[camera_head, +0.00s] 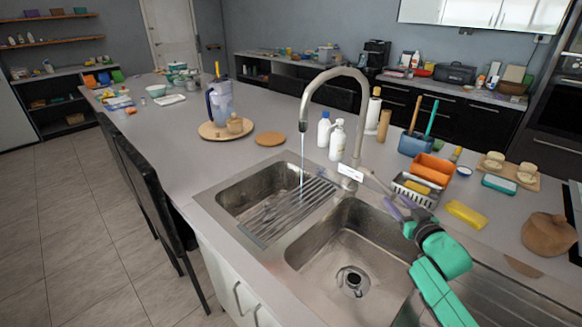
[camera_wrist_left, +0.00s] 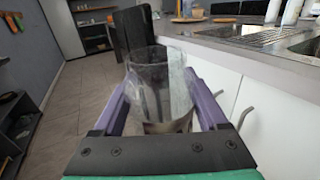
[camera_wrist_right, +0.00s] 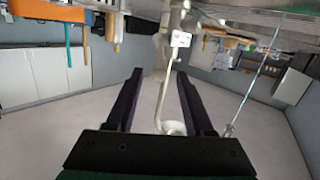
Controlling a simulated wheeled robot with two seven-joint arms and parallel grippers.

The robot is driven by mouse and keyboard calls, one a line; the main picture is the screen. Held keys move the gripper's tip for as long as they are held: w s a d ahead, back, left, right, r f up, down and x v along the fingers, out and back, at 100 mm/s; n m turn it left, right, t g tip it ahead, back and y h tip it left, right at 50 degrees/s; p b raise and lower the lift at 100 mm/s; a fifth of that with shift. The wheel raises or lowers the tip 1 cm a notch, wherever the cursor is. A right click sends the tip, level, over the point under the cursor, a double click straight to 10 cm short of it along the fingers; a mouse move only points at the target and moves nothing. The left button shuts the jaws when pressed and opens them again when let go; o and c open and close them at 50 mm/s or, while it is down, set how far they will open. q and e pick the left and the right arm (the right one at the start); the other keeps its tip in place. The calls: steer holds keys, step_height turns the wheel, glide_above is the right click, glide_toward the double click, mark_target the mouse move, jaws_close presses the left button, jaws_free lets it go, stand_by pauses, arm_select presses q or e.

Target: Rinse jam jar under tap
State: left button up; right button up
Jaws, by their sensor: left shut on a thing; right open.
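My left gripper (camera_wrist_left: 160,95) is shut on a clear glass jar (camera_wrist_left: 158,88), which stands open between its purple fingers, beside the white cabinet front. The left gripper and jar are outside the head view. The tap (camera_head: 318,85) arches over the double sink, and a thin water stream (camera_head: 302,155) falls from its spout into the left basin (camera_head: 262,190). My right gripper (camera_head: 378,186) is open close to the tap's base and its white-tipped handle (camera_head: 350,173). In the right wrist view, the tap neck (camera_wrist_right: 164,95) shows between the open fingers (camera_wrist_right: 160,85); contact cannot be told.
The right basin (camera_head: 345,255) is empty. White bottles (camera_head: 336,140), an orange sponge tray (camera_head: 433,168) and a blue brush holder (camera_head: 414,145) stand behind the sink. A pitcher (camera_head: 221,102) sits on a round board. Dark chairs (camera_head: 150,190) line the counter's left edge.

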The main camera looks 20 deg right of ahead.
steer(key=v, duration=0.6)
